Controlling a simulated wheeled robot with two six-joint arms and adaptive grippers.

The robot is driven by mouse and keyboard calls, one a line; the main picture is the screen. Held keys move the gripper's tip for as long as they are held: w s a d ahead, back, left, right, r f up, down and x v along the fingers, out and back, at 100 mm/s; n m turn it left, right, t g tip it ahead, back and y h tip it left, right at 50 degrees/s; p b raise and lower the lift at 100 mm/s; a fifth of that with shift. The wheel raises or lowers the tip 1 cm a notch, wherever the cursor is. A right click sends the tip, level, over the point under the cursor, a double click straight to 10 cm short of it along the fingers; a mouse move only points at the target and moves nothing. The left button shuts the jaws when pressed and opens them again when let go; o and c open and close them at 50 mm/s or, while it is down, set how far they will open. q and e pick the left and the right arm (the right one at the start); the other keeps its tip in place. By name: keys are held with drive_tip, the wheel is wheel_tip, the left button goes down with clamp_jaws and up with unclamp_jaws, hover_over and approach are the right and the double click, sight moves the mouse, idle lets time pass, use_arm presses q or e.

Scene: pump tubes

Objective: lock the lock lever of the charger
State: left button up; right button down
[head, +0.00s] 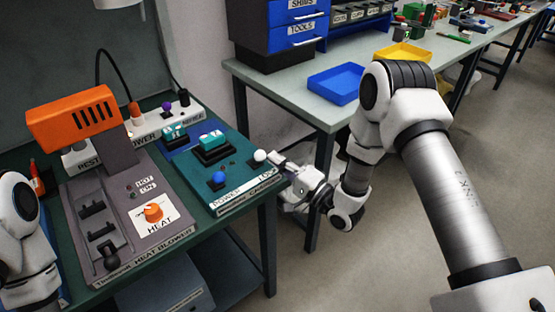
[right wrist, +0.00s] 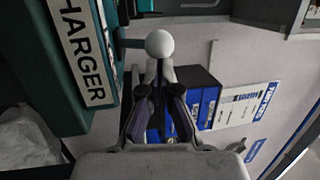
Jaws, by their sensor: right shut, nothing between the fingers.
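The teal charger (head: 240,178) sits on the dark green bench, with a strip of lettering along its front edge. Its lock lever ends in a white ball (head: 259,156) at the right front corner, near the LOCK lettering. A blue ball knob (head: 218,178) stands by the POWER lettering. My right gripper (head: 279,162) is shut and empty, just right of the white ball. In the right wrist view the white ball (right wrist: 159,43) shows right at the tips of the closed fingers (right wrist: 160,72); I cannot tell whether they touch. My left gripper is out of view.
The heat blower (head: 130,205) with its orange top stands left of the charger. A grey table with a blue bin (head: 336,84), a yellow bin (head: 403,54) and blue drawers (head: 296,36) is behind my right arm. Open floor lies between bench and table.

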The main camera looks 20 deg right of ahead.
idle(0.3)
drive_tip(key=shift+w+r+g+p, duration=0.1)
drive_tip(key=shift+r+g+p, duration=0.2)
drive_tip(key=shift+p, duration=0.3)
drive_tip(key=shift+w+h+p, duration=0.1)
drive_tip(key=shift+h+p, duration=0.2)
drive_tip(key=shift+p, duration=0.05)
drive_tip(key=shift+w+r+g+p, duration=0.15)
drive_tip(key=shift+r+g+p, duration=0.35)
drive_tip(key=shift+p, duration=0.35)
drive_tip(key=w+g+h+p, duration=0.1)
drive_tip(key=p, duration=0.2)
drive_tip(key=w+r+g+h+p, duration=0.1)
drive_tip(key=g+p, duration=0.1)
drive_tip(key=p, duration=0.1)
drive_tip(key=w+a+r+m+g+p, duration=0.1)
drive_tip(key=p, duration=0.2)
drive_tip(key=shift+a+r+g+h, duration=0.1)
drive_tip(key=shift+r+g+h, duration=0.15)
drive_tip(key=shift+g+h, duration=0.15)
drive_tip(key=shift+f, duration=0.55)
drive_tip(key=shift+r, duration=0.15)
